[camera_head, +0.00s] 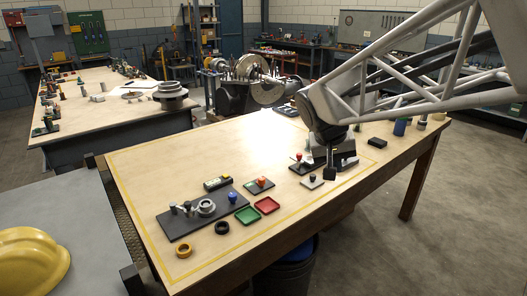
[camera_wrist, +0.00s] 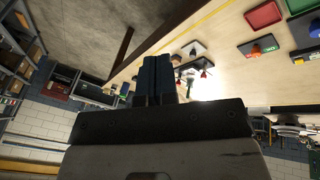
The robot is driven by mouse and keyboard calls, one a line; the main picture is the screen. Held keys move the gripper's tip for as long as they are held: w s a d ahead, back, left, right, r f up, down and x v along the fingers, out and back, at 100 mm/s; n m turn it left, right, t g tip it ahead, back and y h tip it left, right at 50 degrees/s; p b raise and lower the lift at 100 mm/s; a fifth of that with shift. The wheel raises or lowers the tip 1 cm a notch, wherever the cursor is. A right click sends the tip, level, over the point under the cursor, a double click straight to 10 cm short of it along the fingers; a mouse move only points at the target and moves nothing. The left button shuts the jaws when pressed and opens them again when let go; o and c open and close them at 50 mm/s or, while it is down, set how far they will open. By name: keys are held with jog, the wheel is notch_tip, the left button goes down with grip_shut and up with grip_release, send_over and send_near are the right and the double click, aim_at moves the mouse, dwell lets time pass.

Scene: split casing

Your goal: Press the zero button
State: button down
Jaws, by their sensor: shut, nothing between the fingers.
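No button marked zero can be read in either view. A small dark device with a pale display (camera_head: 217,183) lies on the table behind the grey fixture plate. A dark plate with an orange knob or button (camera_head: 261,183) lies to its right; in the wrist view this plate (camera_wrist: 258,47) shows a green label. My gripper (camera_head: 330,175) is low over the right part of the table, to the right of both. Its dark fingers (camera_wrist: 157,75) are together and empty in the wrist view. Whether the fingertips touch anything is not clear.
A light plate with a dark knob (camera_head: 312,182) and a dark plate with a red knob (camera_head: 298,160) are close to my gripper. A red tray (camera_head: 267,205), a green tray (camera_head: 248,216) and a blue knob (camera_head: 233,198) lie left. The table's rear left is clear.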

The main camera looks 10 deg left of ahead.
jog(key=w+a+h, duration=0.1)
jog(key=w+a, duration=0.6)
jog(key=w, duration=0.2)
jog(key=n+t+h, duration=0.1)
jog(key=n+t, duration=0.1)
jog(key=t, duration=0.3)
send_over(224, 175)
notch_tip(224, 175, down, 12)
jog(key=shift+f, duration=4.35)
